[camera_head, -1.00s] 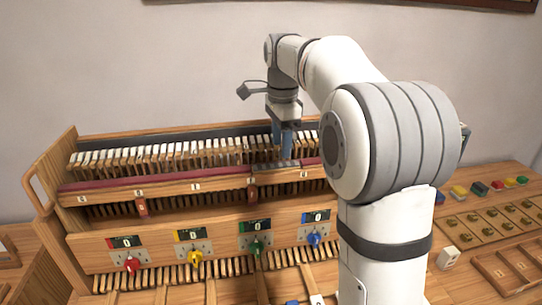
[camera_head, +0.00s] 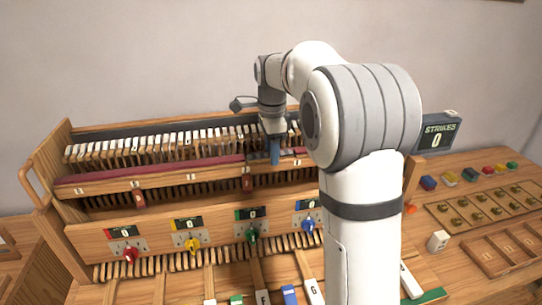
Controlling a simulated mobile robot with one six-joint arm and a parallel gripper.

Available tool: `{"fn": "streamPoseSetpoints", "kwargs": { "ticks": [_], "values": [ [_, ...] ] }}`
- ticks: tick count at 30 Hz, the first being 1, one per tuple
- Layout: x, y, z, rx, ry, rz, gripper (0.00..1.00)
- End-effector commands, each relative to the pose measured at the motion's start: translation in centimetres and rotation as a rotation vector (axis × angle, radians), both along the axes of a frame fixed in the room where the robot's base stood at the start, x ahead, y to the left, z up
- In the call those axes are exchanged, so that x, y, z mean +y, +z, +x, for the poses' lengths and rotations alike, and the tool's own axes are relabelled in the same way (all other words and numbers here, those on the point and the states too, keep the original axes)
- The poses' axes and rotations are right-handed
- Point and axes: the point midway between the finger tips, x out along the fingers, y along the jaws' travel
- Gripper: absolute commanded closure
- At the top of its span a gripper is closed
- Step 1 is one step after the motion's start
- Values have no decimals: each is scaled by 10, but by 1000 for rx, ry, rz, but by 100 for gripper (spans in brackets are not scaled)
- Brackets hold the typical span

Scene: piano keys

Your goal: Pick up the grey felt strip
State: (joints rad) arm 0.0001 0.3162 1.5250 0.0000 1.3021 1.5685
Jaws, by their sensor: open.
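The grey felt strip (camera_head: 257,158) is a short dull section on the rail of the wooden piano action, between two dark red felt stretches (camera_head: 150,173). My gripper (camera_head: 275,160) points down with its blue fingers at the rail, over the right part of the grey section. The fingers cover part of the strip. The jaws are open; the gap between them is hard to see from this side. I cannot tell whether the fingers touch the felt.
A row of hammers (camera_head: 150,148) stands behind the rail. Coloured knobs (camera_head: 192,245) with small displays line the front panel. A STRIKES display (camera_head: 438,136), coloured blocks (camera_head: 470,175) and a tray of brass parts (camera_head: 485,205) are on the right. My arm hides the action's right end.

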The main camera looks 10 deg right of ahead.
Motion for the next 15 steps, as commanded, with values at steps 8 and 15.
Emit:
{"fn": "streamPoseSetpoints", "kwargs": {
  "ticks": [8, 15],
  "values": [
    [0, 0, 0, -1, 0, 0, 68],
    [-1, 1, 0, -1, -1, 0, 88]
  ]
}}
